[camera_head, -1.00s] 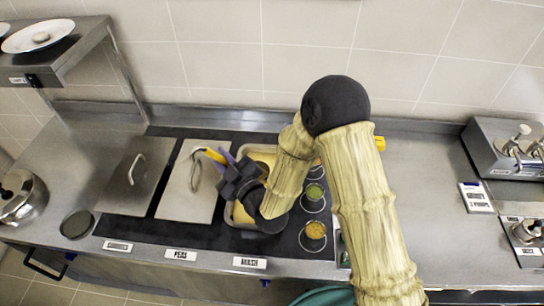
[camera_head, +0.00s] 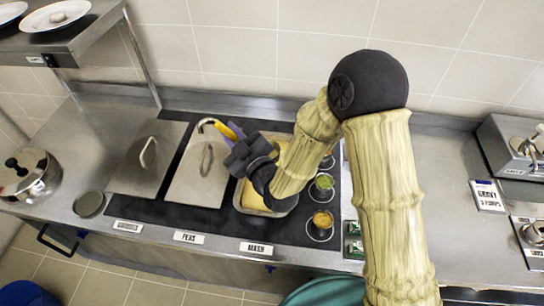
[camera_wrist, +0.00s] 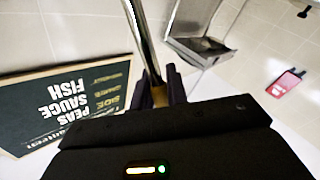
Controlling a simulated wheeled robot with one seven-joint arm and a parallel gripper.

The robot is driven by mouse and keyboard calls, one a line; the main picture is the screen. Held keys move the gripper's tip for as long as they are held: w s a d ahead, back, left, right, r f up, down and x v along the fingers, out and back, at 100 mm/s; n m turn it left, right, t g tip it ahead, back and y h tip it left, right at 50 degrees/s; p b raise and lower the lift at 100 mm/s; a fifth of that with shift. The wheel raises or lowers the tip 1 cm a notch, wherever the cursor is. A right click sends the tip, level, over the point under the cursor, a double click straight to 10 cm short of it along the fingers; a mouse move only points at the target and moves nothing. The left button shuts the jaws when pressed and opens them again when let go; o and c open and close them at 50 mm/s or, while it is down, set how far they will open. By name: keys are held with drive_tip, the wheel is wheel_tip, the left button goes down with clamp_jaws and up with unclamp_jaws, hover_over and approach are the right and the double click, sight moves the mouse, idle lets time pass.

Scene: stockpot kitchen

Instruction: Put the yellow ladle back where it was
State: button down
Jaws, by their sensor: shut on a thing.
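My gripper (camera_head: 235,147) is shut on the yellow ladle (camera_head: 229,131) and holds it above the counter, near the lidded pan behind the PEAS label (camera_head: 192,237). The ladle's yellow handle and a curved silver end show at the upper left of the fingers. In the wrist view, its bright metal shaft (camera_wrist: 145,38) runs up from between the fingers (camera_wrist: 160,90), with a bit of yellow at the grip. The ladle's bowl cannot be made out. The mash pan (camera_head: 246,207) is partly hidden behind my gripper and arm.
Round holders with green (camera_head: 324,181) and orange (camera_head: 322,220) contents stand right of the mash. Another lidded pan (camera_head: 150,155) is at the left, with a lidded pot (camera_head: 34,174) beyond. A plate shelf (camera_head: 75,35) overhangs the back left. A menu board (camera_wrist: 65,110) shows in the wrist view.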

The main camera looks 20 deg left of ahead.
drive_tip(key=w+d+f+m+t+h, duration=0.3)
drive_tip(key=w+d, duration=0.5)
drive_tip(key=d, duration=0.2)
drive_tip(key=w+d+f+m+t+h, duration=0.2)
drive_tip(key=w+d+m+t+h, duration=0.15)
drive_tip(key=w+d, duration=0.55)
drive_tip(key=d+f+m+h, duration=0.1)
drive_tip(key=d+h, duration=0.2)
drive_tip(key=d, duration=0.5)
drive_tip(key=w+d+f+m+t+h, duration=0.1)
drive_tip(key=d+f+m+h, duration=0.1)
drive_tip(key=d, duration=0.6)
drive_tip(key=w+d+f+m+t+h, duration=0.1)
drive_tip(key=d+h, duration=0.3)
drive_tip(key=d, duration=0.5)
drive_tip(key=shift+w+f+m, duration=0.15)
drive_tip(key=shift+f+m, duration=0.3)
drive_tip(key=shift+f, duration=0.15)
drive_tip(key=shift+w+d+h, duration=0.1)
drive_tip(key=shift+d+h, duration=0.15)
